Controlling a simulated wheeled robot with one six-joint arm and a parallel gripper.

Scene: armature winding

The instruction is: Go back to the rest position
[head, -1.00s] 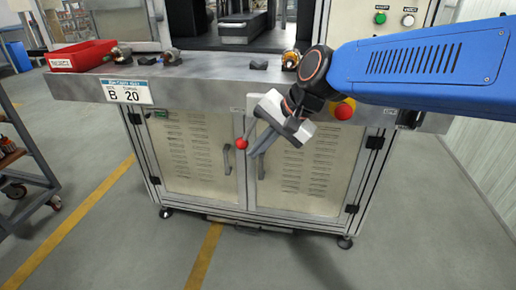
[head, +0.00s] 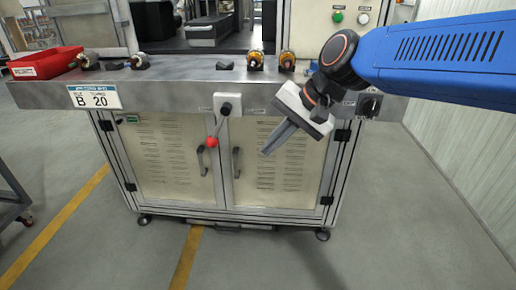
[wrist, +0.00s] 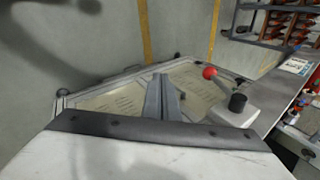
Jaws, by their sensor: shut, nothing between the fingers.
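My gripper (head: 266,152) hangs in front of the right cabinet door, below the bench edge, its fingers pointing down and to the left. The fingers are shut with nothing between them. They also show in the wrist view (wrist: 162,98), pointing away over the cabinet front. A lever with a red ball knob (head: 212,142) is mounted on the bench's front edge, to the left of my gripper and apart from it. The knob also shows in the wrist view (wrist: 210,73), right of the fingers.
The grey workbench (head: 160,90) carries a red bin (head: 45,64) and several copper-wound armatures (head: 255,60). A rotary switch (head: 369,106) sits on the front edge behind my arm. A cart (head: 14,205) stands at the left. The floor in front is clear.

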